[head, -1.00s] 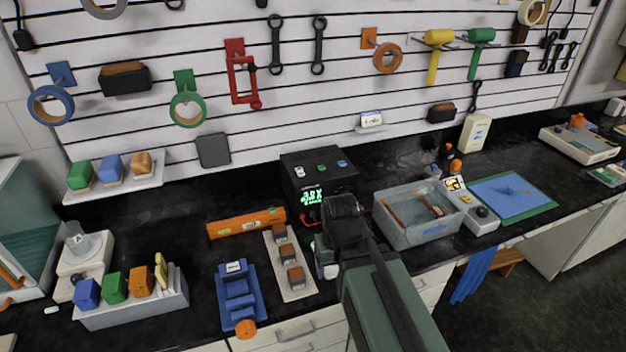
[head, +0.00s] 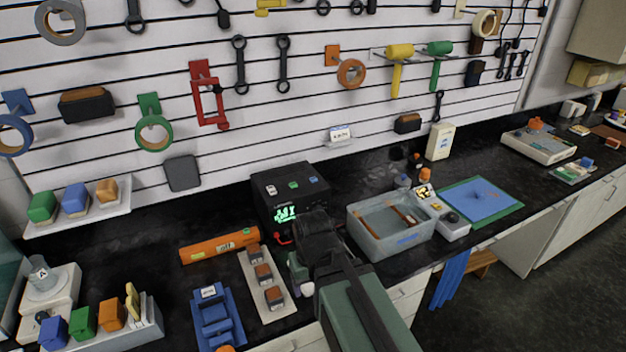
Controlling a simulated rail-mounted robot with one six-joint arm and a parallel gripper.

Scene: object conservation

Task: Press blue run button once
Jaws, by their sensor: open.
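A black box (head: 262,210) stands at the back of the dark counter. Its top carries a white, a green and a blue button; the blue button (head: 314,179) is at the right. A green lit display shows on its front, too blurred to read. My gripper (head: 313,226) is in front of the box's lower right front and overlaps it in the picture. It is open, with nothing seen between its fingers. Its fingertips are hard to make out, and whether it touches the box cannot be told. The blue button is in clear view, above the gripper in the picture.
An orange tube (head: 218,246), a strip with brown blocks (head: 249,262) and a blue fixture (head: 217,322) lie left of my arm. A grey tub (head: 375,243) stands right of it. A blue mat (head: 480,203) lies farther right. Tools hang on the wall behind.

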